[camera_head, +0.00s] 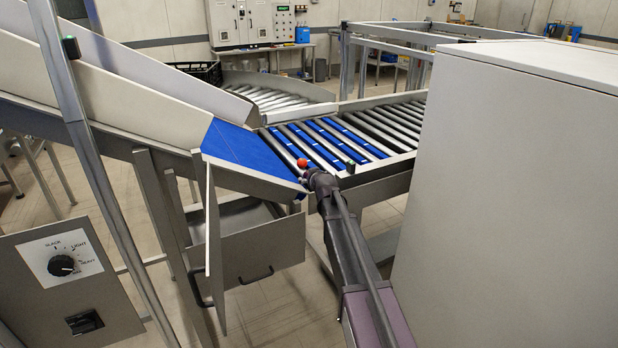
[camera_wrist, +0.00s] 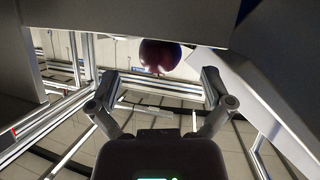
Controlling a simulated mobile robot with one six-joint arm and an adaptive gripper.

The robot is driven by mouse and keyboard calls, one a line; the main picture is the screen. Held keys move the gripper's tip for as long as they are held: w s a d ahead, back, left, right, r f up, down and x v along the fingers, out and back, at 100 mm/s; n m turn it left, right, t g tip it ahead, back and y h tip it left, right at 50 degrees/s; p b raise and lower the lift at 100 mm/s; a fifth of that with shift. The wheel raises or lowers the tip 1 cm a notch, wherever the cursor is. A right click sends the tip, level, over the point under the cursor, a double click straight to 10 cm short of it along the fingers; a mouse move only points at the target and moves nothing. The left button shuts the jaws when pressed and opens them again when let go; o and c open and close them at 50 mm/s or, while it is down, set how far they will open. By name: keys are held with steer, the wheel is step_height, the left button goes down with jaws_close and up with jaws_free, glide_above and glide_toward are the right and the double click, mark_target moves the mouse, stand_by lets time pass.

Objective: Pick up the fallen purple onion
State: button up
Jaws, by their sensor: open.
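The purple onion (camera_wrist: 160,57) is a dark, glossy, round shape at the top middle of the wrist view. A grey panel edge hides its upper part. My gripper (camera_wrist: 160,84) is open, with one finger at each side of the picture's middle. The onion appears ahead of the gap between the fingers, with no finger touching it that I can see. What the onion rests on is unclear. In the head view my arm reaches toward the conveyor, the gripper's fingers are hidden, and I cannot make out the onion.
A roller conveyor (camera_head: 385,125) with blue bands lies ahead. A small orange-red round thing (camera_head: 302,163) shows beside my arm. A blue-surfaced chute (camera_head: 245,150) and a grey drawer (camera_head: 262,252) are at left. A large grey cabinet (camera_head: 510,200) blocks the right. Grey panels (camera_wrist: 130,22) crowd the wrist view.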

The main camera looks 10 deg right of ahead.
steer(key=shift+b+x, duration=0.55)
steer(key=shift+x, duration=1.45)
steer(key=shift+r, duration=0.1)
steer(key=c, duration=1.1)
